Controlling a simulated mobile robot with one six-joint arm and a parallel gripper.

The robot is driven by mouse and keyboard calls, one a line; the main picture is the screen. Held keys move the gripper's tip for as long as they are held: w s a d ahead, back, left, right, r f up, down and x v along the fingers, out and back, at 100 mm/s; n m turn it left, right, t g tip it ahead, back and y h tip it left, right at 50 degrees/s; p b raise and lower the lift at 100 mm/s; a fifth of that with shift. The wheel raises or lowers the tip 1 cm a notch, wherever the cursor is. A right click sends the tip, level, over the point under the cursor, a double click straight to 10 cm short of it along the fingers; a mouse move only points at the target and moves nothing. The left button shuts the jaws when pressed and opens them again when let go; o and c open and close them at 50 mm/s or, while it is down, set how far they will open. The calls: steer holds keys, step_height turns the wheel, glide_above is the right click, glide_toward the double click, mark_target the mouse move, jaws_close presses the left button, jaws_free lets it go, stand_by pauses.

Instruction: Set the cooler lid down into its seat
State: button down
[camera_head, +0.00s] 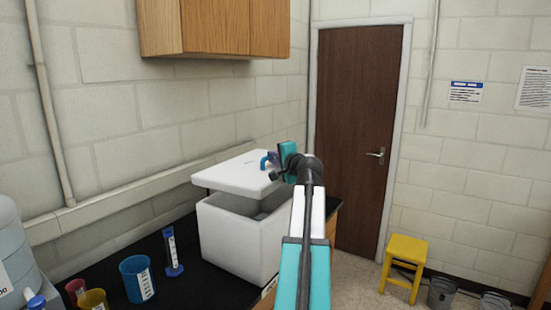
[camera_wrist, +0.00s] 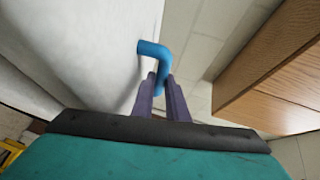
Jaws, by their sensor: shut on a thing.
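The white cooler lid (camera_head: 232,174) is held above the white cooler box (camera_head: 238,240) on the black bench. A dark gap shows between the lid and the box rim, and the lid looks a little tilted. The box's opening shows partly under it. My gripper (camera_head: 272,164) is at the lid's right end, shut on the blue lid handle. In the wrist view my gripper (camera_wrist: 164,95) has its two dark fingers around the blue handle (camera_wrist: 158,52), and the white lid (camera_wrist: 100,45) fills the left side. The far rim of the box is hidden by the lid.
On the bench (camera_head: 190,288) left of the box stand a blue beaker (camera_head: 137,279), a graduated cylinder (camera_head: 172,252) and red and yellow cups. A wooden cabinet (camera_head: 215,28) hangs above. A yellow stool (camera_head: 403,262) stands on the floor at right.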

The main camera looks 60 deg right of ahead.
steer(key=shift+s+d+f, duration=0.1)
steer(key=shift+s+d, duration=0.1)
steer(key=shift+s, duration=0.1)
steer(key=shift+f, duration=0.1)
steer(key=shift+f+b, duration=2.1)
steer(key=shift+f, duration=0.95)
steer(key=shift+f+b, duration=0.6)
steer(key=shift+f, duration=0.25)
steer(key=c, duration=1.7)
jaws_free()
steer(key=shift+o, duration=0.2)
steer(key=shift+s+a, duration=0.1)
steer(key=shift+s, duration=0.05)
steer(key=b+v, duration=0.3)
steer(key=v, duration=1)
steer(key=shift+s+r, duration=0.2)
steer(key=shift+a, duration=0.15)
